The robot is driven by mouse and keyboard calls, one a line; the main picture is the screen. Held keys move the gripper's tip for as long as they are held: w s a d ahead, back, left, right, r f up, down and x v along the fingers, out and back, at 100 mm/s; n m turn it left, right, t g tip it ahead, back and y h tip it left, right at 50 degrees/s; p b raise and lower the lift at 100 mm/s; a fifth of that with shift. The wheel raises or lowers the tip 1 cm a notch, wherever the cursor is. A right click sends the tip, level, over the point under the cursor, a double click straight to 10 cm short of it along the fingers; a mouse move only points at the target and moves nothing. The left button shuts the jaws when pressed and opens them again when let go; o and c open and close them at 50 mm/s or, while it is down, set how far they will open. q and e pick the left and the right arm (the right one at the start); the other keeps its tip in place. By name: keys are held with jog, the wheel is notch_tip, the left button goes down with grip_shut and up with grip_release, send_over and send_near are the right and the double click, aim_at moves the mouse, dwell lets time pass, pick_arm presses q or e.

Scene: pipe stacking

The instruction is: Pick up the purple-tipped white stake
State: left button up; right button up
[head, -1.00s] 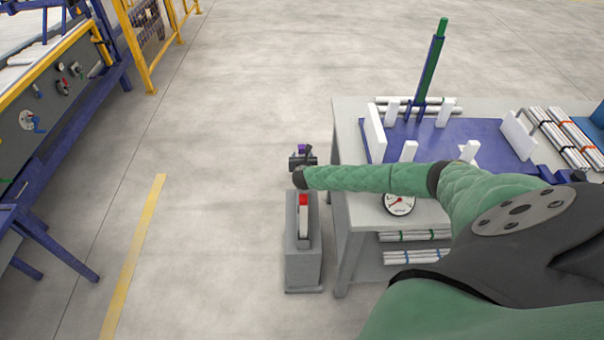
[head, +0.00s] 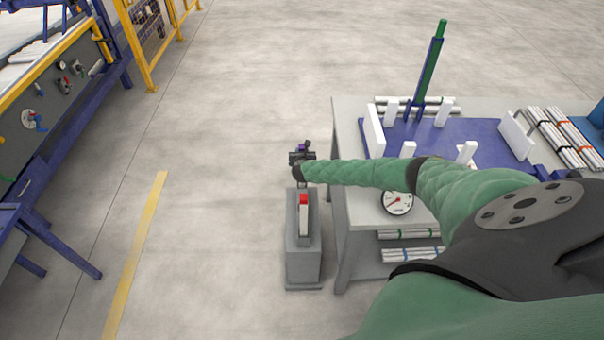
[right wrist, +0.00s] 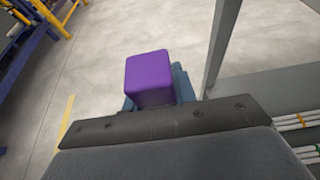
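The purple-tipped stake shows only its purple tip (right wrist: 148,78), a square block in the right wrist view; its white part is hidden. A small piece of purple also shows at my right gripper (head: 302,157) in the head view. In the right wrist view, the fingers of my right gripper (right wrist: 157,95) flank the purple tip closely on both sides and look shut on it. The gripper is at the far end of a grey stand (head: 303,265). My left gripper is not in view.
A red-tipped white stake (head: 304,216) stands in the grey stand, nearer to me. A grey workbench (head: 345,150) is close on the right, with a blue fixture (head: 480,135), white blocks, pipes and a gauge (head: 397,201). The floor on the left is open.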

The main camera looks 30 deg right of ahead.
grip_shut()
jog(key=shift+r, duration=0.1)
